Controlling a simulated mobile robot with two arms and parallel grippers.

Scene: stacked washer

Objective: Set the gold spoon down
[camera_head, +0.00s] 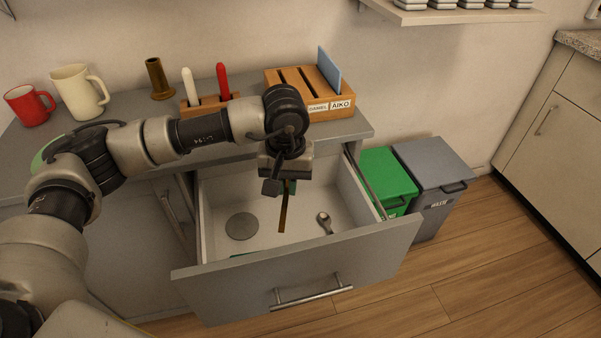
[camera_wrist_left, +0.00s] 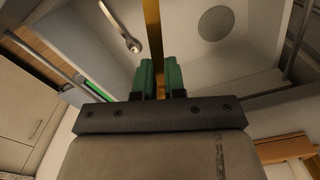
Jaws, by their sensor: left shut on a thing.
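The gold spoon (camera_head: 283,212) hangs nearly upright below my left gripper (camera_head: 287,184), inside the open drawer (camera_head: 210,195). In the left wrist view, the gold strip of the spoon (camera_wrist_left: 153,35) runs between the green fingertips of my left gripper (camera_wrist_left: 159,78), which is shut on it. Whether the spoon's lower end touches the drawer floor cannot be told. My right gripper is in neither view.
The drawer front (camera_head: 300,273) stands pulled out with its handle. Green (camera_head: 384,176) and grey (camera_head: 432,170) bins stand right.

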